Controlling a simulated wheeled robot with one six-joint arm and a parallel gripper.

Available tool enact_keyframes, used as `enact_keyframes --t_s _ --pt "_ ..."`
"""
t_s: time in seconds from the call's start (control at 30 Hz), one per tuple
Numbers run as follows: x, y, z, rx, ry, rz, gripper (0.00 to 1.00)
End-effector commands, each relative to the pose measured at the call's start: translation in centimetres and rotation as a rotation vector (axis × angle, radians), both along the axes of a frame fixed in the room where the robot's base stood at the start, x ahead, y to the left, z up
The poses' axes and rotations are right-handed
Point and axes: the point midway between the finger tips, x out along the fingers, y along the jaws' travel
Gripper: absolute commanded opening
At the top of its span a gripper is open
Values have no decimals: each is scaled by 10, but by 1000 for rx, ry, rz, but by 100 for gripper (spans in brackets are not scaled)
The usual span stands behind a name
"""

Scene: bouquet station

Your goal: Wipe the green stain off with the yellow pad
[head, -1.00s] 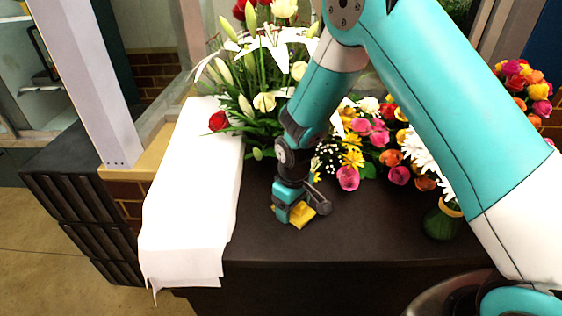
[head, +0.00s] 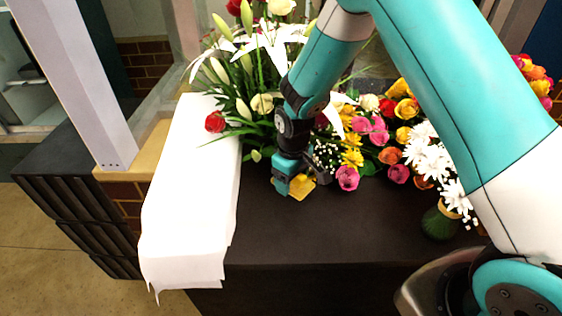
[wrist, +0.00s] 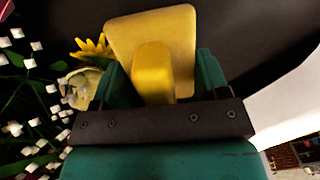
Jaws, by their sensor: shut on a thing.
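My gripper (head: 292,185) is shut on the yellow pad (head: 302,188), low over the dark counter (head: 330,235) near the flowers. In the wrist view the yellow pad (wrist: 183,28) has a flat base and a raised grip, and the two teal fingers (wrist: 160,80) close on either side of that grip. The pad is at or just above the counter; I cannot tell whether it touches. I see no green stain in any view; my gripper, the pad or the arm may hide it.
A white cloth or paper sheet (head: 190,210) drapes over the counter's left side. Lilies and roses (head: 262,75) stand behind my gripper, and mixed flowers (head: 375,140) stand close to its right. A green vase (head: 440,222) stands further right. The front middle of the counter is clear.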

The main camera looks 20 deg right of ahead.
Motion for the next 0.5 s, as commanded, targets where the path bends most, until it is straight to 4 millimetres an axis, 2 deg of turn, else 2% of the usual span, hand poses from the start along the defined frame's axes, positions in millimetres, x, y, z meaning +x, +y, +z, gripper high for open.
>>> enact_keyframes --t_s 0.03,0.3,0.5 --pt "0 0 8 0 0 0 46" --pt "0 0 32 1 -1 1 46" --pt "0 1 36 0 0 1 46"
